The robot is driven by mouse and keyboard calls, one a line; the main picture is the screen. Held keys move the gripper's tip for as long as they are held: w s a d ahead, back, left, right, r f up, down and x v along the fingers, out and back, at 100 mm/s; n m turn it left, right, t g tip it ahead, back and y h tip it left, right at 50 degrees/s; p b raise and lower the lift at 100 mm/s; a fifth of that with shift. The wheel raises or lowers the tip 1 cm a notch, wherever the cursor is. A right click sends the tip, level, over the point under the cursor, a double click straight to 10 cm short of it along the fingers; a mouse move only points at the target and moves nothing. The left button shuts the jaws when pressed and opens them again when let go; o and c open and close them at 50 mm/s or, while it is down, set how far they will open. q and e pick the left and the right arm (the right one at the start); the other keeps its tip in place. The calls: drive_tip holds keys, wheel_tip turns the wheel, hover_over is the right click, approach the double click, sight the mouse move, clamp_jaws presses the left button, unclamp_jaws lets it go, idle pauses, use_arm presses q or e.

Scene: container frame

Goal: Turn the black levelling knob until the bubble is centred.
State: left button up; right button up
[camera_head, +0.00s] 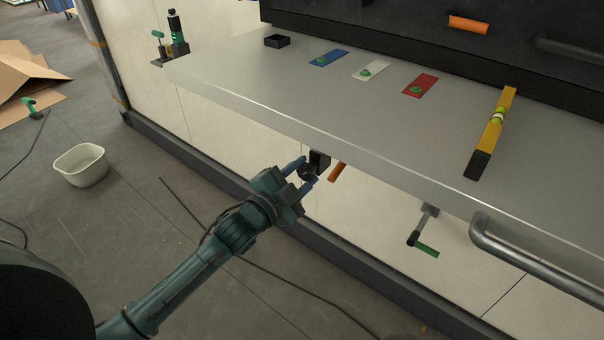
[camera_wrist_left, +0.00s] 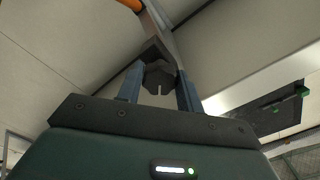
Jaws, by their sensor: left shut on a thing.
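The black levelling knob (camera_head: 306,172) sits on a black block under the front edge of the grey worktop (camera_head: 300,85). My left gripper (camera_head: 304,172) is shut on the knob, one blue finger on each side. In the left wrist view the knob (camera_wrist_left: 159,80) shows between the two fingers (camera_wrist_left: 160,88), with a pale mark on its face. My right gripper is not in view.
An orange handle (camera_head: 337,172) is close right of the knob. A crank with a green grip (camera_head: 427,250) and a metal rail (camera_head: 530,260) are further right. Blue, white and red plates lie on the worktop. A white tub (camera_head: 80,166) stands on the floor.

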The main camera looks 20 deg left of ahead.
use_arm(q)
drive_tip(key=o, duration=1)
drive_tip(key=b+v, duration=0.2)
drive_tip(key=v, duration=1.1)
drive_tip(key=shift+s+r, duration=0.1)
drive_tip(key=shift+s, duration=0.05)
idle(0.3)
drive_tip(key=s+d+f+n+g+y, duration=0.1)
drive_tip(key=s+d+f+n+g, duration=0.1)
drive_tip(key=f, duration=0.5)
drive_tip(key=s+d+f+n+g+y, duration=0.1)
drive_tip(key=s+d+f+n+g, duration=0.1)
drive_tip(key=s+f+n, duration=0.3)
drive_tip(key=s+d+f+n+g+y, duration=0.1)
drive_tip(key=s+f+n, duration=0.3)
drive_tip(key=f, duration=0.5)
drive_tip(key=shift+s+d+f+g, duration=0.35)
drive_tip(key=shift+s+d+g, duration=0.15)
drive_tip(key=shift+g, duration=0.4)
